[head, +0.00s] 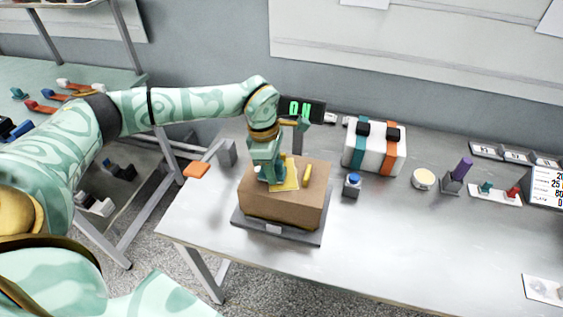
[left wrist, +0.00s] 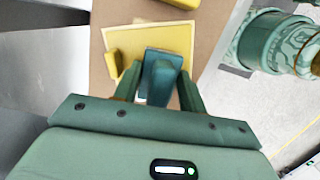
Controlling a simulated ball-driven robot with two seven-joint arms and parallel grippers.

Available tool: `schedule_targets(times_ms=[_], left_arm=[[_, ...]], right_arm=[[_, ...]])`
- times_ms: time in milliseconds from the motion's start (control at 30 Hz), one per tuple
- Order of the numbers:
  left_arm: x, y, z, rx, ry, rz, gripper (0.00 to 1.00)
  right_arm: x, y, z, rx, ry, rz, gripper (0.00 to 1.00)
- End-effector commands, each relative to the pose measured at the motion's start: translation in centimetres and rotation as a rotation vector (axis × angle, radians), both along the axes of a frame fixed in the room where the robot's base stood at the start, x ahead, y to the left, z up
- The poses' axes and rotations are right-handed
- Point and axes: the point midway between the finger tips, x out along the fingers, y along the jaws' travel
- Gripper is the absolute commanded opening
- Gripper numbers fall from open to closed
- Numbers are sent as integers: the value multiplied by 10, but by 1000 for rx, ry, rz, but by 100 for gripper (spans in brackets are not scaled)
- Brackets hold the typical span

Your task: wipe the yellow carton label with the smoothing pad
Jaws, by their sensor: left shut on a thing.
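The brown carton (head: 285,209) sits on a dark scale-like platform (head: 274,229) on the table. The yellow label (head: 291,184) lies flat on the carton's top; it also shows in the left wrist view (left wrist: 180,36). My left gripper (head: 270,179) points down over the label's left part. It is shut on the smoothing pad, a blue-teal block (left wrist: 162,62) between its fingers in the left wrist view. The pad overlaps the label's lower edge there; I cannot tell whether it touches. The gripper hides part of the label in the head view. My right gripper is not in view.
A small yellow piece (head: 307,173) is on the carton's top, right of the label. A display (head: 303,109) stands behind. A blue-button box (head: 352,185), a striped white case (head: 375,149) and a round cream-topped item (head: 423,179) stand right.

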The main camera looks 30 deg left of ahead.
Motion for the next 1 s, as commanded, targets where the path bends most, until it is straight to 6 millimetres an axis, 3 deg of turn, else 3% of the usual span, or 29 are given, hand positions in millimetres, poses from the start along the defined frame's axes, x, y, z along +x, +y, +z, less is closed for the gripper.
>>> schedule_targets(times_ms=[133, 367, 1000], left_arm=[[-8, 10, 0, 1, 4, 1, 23], [-7, 10, -1, 2, 4, 0, 23], [20, -26, 0, 0, 2, -1, 23]], right_arm=[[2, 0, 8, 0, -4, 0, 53], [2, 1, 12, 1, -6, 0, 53], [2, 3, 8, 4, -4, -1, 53]])
